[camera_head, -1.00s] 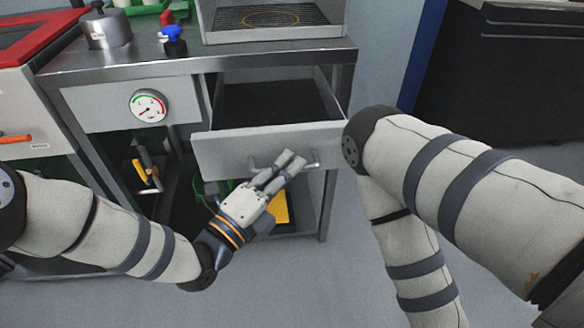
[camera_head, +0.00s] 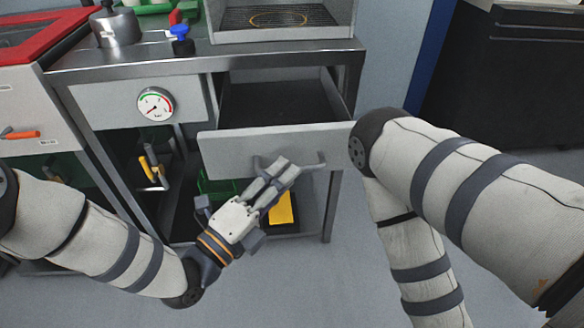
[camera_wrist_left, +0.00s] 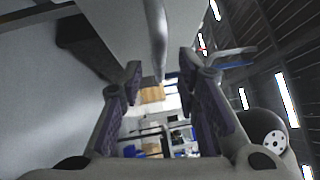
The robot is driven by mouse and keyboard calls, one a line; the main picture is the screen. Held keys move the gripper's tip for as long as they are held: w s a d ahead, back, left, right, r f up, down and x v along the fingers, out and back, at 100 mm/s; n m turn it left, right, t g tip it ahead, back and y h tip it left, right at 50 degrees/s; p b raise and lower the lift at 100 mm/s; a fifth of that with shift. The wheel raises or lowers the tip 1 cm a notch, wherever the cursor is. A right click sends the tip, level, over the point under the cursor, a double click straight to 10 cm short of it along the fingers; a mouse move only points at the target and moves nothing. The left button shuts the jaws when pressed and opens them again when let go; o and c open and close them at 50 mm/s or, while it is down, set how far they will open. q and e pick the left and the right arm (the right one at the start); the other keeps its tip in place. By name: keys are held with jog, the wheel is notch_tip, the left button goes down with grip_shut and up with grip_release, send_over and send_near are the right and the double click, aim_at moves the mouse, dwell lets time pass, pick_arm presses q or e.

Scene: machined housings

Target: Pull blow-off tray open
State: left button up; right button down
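The blow-off tray is a grey drawer (camera_head: 225,153) under the bench top in the head view. It stands open, and its dark inside shows behind the front panel. Its bar handle (camera_head: 314,165) runs across the lower part of the front. My left gripper (camera_head: 282,171) is just in front of the handle, its fingertips overlapping it in the head view. In the left wrist view its two fingers (camera_wrist_left: 160,77) stand apart. The handle bar (camera_wrist_left: 157,40) shows between and beyond them, seemingly clear of both. My right gripper is not in view.
A pressure gauge (camera_head: 155,104) sits on the panel left of the drawer. A metal pot (camera_head: 117,27) and a blue valve (camera_head: 181,40) stand on the bench. A yellow item (camera_head: 281,208) lies on the shelf below. Open floor lies in front.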

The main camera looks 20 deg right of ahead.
pick_arm(q)
jog(key=v, duration=0.8)
jog(key=shift+s+a, duration=0.2)
jog(key=shift+a, duration=0.1)
